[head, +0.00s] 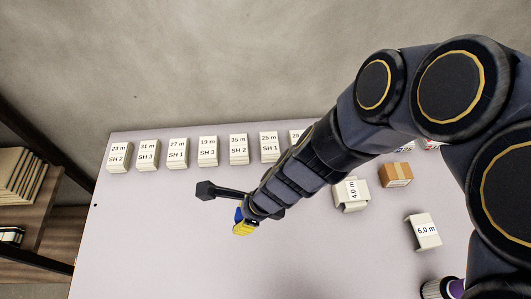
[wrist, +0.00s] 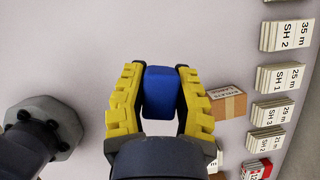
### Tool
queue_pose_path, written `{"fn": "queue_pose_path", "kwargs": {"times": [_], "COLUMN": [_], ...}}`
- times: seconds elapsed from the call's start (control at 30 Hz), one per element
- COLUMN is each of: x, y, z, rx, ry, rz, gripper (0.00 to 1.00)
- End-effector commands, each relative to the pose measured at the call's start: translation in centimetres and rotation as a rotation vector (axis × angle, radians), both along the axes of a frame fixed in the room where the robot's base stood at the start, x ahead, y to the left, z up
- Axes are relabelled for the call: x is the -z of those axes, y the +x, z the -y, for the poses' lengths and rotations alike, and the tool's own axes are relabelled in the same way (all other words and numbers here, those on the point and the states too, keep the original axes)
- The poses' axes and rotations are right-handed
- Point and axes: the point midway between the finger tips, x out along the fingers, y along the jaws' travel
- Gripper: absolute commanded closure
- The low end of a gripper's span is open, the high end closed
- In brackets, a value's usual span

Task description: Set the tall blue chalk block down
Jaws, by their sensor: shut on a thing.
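The blue chalk block (wrist: 160,92) is between the two yellow-padded fingers of my gripper (wrist: 160,85) in the wrist view. Both fingers touch its sides. In the head view, a small part of the blue block (head: 239,215) shows at the end of my arm, next to the yellow finger pad of my gripper (head: 243,228). The rest of it is hidden by the gripper. I cannot tell from these views whether the block touches the table.
The pale table (head: 150,230) is clear at its left and front. Labelled white card stacks (head: 208,150) stand in a row along the back. A brown box (head: 396,174), a "4.0 m" block (head: 351,194) and a "6.0 m" block (head: 423,231) are at the right. A shelf (head: 40,225) stands left.

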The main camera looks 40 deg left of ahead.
Motion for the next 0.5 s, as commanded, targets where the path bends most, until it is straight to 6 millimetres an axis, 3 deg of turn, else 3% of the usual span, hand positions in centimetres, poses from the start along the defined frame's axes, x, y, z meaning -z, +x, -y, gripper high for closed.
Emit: {"fn": "queue_pose_path", "kwargs": {"times": [0.27,0.37,0.5], "x": [-0.2,-0.5,-1.4], "y": [0.4,1.5,4.8], "z": [0.0,-0.4,-1.2], "rx": [-0.009,-0.039,-0.123], "ry": [0.000,0.000,0.001], "rz": [0.003,0.004,0.009], "gripper": [1.00,1.00,1.00]}}
